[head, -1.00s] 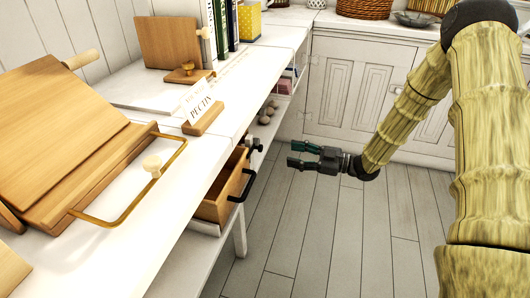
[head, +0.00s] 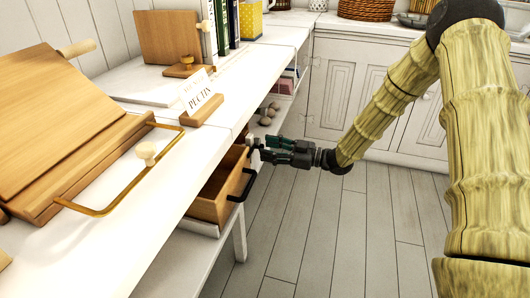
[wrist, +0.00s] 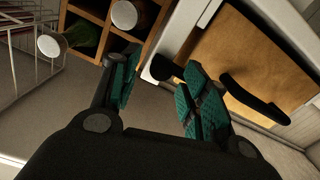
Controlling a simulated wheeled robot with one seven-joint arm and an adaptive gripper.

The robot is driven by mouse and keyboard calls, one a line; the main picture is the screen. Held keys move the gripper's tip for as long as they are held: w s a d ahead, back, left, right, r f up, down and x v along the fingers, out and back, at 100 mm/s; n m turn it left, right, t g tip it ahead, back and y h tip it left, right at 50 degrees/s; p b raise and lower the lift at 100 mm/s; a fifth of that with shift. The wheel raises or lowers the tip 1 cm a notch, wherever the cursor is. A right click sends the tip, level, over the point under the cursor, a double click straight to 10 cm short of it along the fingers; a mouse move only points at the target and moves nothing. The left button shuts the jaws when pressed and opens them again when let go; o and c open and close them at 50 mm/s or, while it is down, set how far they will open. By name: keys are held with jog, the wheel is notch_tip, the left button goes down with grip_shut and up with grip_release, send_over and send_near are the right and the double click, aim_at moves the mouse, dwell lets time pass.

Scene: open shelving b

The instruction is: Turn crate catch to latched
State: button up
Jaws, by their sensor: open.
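My gripper (head: 256,148) is open beside the open drawer, below the white counter's edge. In the wrist view its two green-padded fingers (wrist: 158,84) are spread apart. A small dark knob with a pale end (wrist: 163,69) shows between and beyond the fingertips; it may be the crate catch, but I cannot tell its setting. I cannot tell whether the fingers touch it. In the head view the fingers cover most of this spot.
The wooden drawer (head: 212,206) stands open with a black handle (head: 249,185), close to my gripper. A wire basket (wrist: 22,62) is at the wrist view's left. The counter carries a PECTIN sign (head: 203,106) and a brass-railed wooden stand (head: 75,135). The floor to the right is clear.

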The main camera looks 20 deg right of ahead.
jog(key=shift+w+a, duration=0.4)
jog(key=shift+a, duration=0.2)
grip_shut()
jog(key=shift+r, duration=0.1)
jog(key=shift+n+p, duration=0.3)
jog(key=shift+p, duration=0.25)
grip_release()
jog(key=shift+d, duration=0.1)
